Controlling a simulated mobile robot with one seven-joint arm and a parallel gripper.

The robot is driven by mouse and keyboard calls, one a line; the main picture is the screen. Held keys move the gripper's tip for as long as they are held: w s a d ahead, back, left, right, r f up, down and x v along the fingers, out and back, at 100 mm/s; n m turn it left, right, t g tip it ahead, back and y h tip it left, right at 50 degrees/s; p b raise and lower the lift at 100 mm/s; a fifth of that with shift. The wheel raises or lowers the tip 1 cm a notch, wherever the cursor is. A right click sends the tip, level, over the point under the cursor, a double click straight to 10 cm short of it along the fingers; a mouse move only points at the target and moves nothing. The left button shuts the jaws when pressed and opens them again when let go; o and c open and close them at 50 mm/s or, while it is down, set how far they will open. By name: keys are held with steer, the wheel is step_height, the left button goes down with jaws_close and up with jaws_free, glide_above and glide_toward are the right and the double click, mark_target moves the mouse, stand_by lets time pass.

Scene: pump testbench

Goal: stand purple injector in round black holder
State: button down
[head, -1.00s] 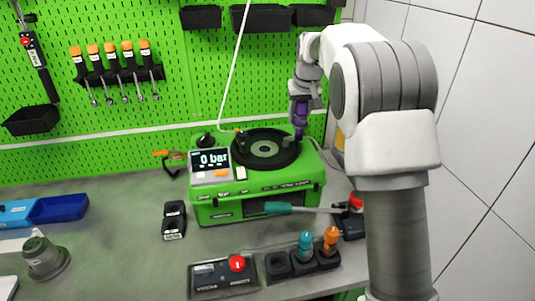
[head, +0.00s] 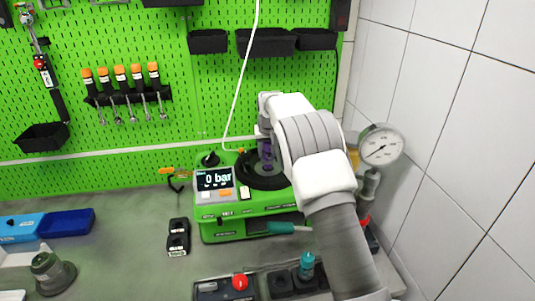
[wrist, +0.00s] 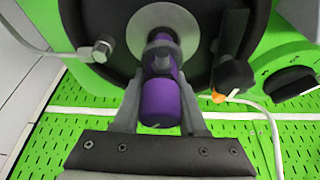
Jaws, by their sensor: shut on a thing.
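The purple injector (wrist: 162,102) is held in my gripper (wrist: 162,48), whose fingers are shut around it. In the head view the purple injector (head: 267,158) stands roughly upright over the middle of the round black holder (head: 246,172) on top of the green testbench. In the wrist view the black holder (wrist: 84,30) surrounds a light grey disc (wrist: 135,38), and the injector's far end lines up with the disc's middle. My arm covers the holder's right side in the head view.
A pressure gauge (head: 381,146) stands right of my arm. A display reading 0 bar (head: 214,179) sits at the bench's left front. A teal injector (head: 307,264) stands in a black block in front. A metal fitting (wrist: 101,50) and a black knob (wrist: 235,75) flank the disc.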

steer(key=shift+f, duration=0.75)
steer(key=shift+f, duration=0.3)
steer(key=shift+c, duration=2.3)
jaws_free()
steer(key=shift+r, duration=0.5)
steer(key=b+v, duration=0.1)
steer(key=v, duration=1)
steer(key=shift+s+d+r+b, duration=0.1)
steer(key=shift+s+r+b, duration=0.1)
steer(key=shift+r+b, duration=0.2)
